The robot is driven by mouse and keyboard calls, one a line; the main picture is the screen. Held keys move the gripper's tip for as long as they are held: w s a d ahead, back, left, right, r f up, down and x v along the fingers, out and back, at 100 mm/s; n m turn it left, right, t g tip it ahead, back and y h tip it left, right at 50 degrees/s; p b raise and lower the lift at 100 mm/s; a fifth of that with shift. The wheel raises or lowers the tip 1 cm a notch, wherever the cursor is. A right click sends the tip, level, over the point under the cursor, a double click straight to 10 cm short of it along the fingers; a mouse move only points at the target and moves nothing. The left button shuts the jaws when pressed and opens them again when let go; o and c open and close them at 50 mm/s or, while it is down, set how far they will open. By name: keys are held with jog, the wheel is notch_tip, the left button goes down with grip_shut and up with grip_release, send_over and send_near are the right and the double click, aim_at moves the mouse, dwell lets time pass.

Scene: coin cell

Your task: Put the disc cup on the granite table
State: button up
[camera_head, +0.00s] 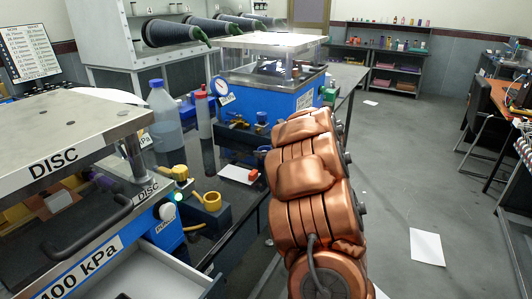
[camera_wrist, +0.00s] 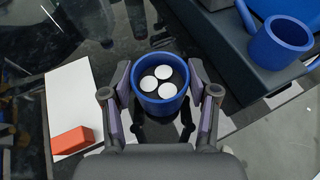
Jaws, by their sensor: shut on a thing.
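My gripper (camera_wrist: 160,90) is shut on a blue cup (camera_wrist: 161,108), one finger on each side of its wall. The cup is seen from above, upright, with three white discs (camera_wrist: 155,86) inside. In the wrist view it is over the dark glossy granite table (camera_wrist: 35,22), to the right of a white sheet; whether its base touches the surface is hidden. The granite table also shows in the head view (camera_head: 236,200), left of my copper-coloured arm. The arm hides most of the gripper there.
A red block (camera_wrist: 72,140) lies on the white sheet (camera_wrist: 70,95).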

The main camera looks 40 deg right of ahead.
jog(key=o, duration=1.1)
jog(key=shift+c, duration=0.2)
jog(key=shift+r+p, duration=0.15)
jog(key=shift+p, duration=0.15)
jog(key=shift+s, duration=0.3)
jog(key=b+v, duration=0.1)
jog(key=v, duration=1)
jog(key=shift+s+b, duration=0.2)
jog(key=shift+b, duration=0.2)
jog(key=shift+r, duration=0.1)
